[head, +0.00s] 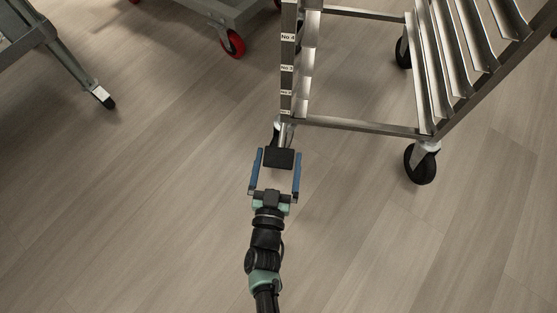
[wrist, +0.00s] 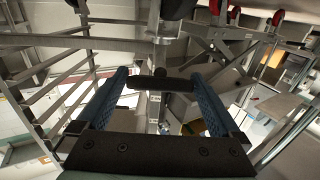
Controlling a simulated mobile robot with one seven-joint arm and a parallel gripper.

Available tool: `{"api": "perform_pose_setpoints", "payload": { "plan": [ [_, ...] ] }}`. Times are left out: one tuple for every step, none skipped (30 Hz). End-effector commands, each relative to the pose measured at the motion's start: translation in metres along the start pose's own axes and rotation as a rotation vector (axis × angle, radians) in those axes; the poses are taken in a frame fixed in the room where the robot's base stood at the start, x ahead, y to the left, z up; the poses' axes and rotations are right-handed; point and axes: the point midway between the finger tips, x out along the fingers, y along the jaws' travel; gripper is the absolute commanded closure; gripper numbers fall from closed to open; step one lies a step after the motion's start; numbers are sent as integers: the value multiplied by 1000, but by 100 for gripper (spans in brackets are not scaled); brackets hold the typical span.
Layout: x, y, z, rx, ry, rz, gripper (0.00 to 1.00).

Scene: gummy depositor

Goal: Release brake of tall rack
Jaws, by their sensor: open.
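The tall rack (head: 365,126) is a metal frame with sloped rails and number labels on its post, at the upper right of the head view. Its near left caster (head: 275,134) is partly hidden behind a flat black plate (head: 279,158), which looks like the brake pedal. My gripper (head: 279,153) has blue fingers and is open, with one finger on each side of the plate. In the wrist view the plate shows as a dark bar (wrist: 161,84) between the fingers. Small gaps seem to remain at its sides; contact is unclear.
Another rack caster (head: 421,164) stands to the right. A grey cart with a red wheel (head: 232,43) is at the top. A metal leg with a black foot (head: 104,97) is at the left. The wooden floor (head: 140,210) around my arm is clear.

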Motion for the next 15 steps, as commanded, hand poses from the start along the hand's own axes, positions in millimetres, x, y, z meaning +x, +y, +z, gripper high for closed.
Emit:
{"api": "perform_pose_setpoints", "payload": {
  "plan": [
    [3, 0, 1, 0, 1, 0, 0],
    [4, 0, 0, 0, 1, 0, 0],
    [5, 0, 0, 0, 1, 0, 0],
    [6, 0, 0, 0, 1, 0, 0],
    [6, 0, -1, 0, 1, 0, 0],
    [6, 0, -1, 0, 1, 0, 0],
    [6, 0, -1, 0, 1, 0, 0],
    [6, 0, -1, 0, 1, 0, 0],
    [6, 0, -1, 0, 1, 0, 0],
    [6, 0, -1, 0, 1, 0, 0],
    [6, 0, -1, 0, 1, 0, 2],
    [6, 0, -1, 0, 1, 0, 9],
    [6, 0, -1, 0, 1, 0, 14],
    [6, 0, -1, 0, 1, 0, 20],
    [5, 0, -1, 0, 1, 0, 27]
  ]
}}
